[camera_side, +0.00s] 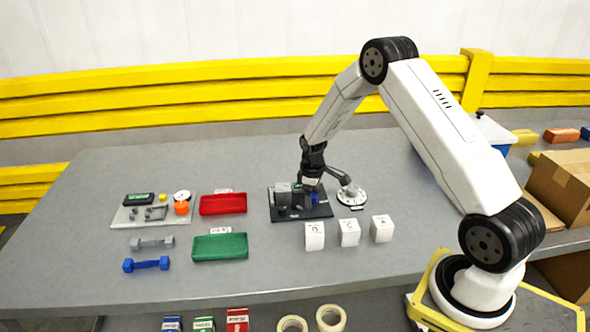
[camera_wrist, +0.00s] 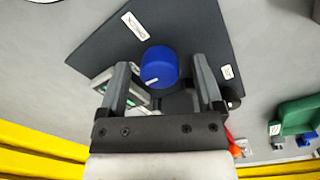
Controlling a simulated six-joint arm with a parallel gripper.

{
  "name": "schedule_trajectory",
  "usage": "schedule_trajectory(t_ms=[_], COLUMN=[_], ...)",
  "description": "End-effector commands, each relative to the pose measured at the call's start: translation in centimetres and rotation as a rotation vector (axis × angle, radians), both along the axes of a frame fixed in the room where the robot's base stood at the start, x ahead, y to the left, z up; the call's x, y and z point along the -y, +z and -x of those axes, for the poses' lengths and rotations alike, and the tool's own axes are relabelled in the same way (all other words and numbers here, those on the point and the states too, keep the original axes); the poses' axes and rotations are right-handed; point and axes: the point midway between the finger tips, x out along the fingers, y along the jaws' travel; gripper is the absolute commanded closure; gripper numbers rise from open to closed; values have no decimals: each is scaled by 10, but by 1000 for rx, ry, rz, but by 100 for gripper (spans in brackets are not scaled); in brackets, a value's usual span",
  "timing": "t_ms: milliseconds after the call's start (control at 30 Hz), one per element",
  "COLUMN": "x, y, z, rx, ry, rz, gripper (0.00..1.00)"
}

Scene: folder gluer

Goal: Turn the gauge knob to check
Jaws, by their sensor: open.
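The blue knob (camera_wrist: 158,68) with a white pointer line shows between my fingers in the wrist view. A small part of it (camera_side: 315,198) shows under my gripper in the side view. My gripper (camera_wrist: 161,62) is open, with one finger on each side of the knob and gaps that look clear. In the side view my gripper (camera_side: 311,180) points down over the dark base plate (camera_side: 322,212). A pale device with a dark greenish face (camera_wrist: 138,96) sits partly hidden behind my left finger. I cannot read it.
A round white dial-like disc (camera_side: 351,196) stands right of the plate. Three white blocks (camera_side: 349,234) stand in front. A red tray (camera_side: 223,204), a green tray (camera_side: 220,246) and a board of small parts (camera_side: 130,217) lie left.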

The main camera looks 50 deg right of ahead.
Motion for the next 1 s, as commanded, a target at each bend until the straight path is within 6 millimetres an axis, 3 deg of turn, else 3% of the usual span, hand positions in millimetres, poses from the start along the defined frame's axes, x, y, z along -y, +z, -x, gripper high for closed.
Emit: schedule_trajectory(t_ms=[167,433,1000], x=[0,0,0], y=[0,0,0], z=[0,0,0], rx=[0,0,-1], ry=[0,0,-118], rz=[0,0,0], gripper=[15,100,100])
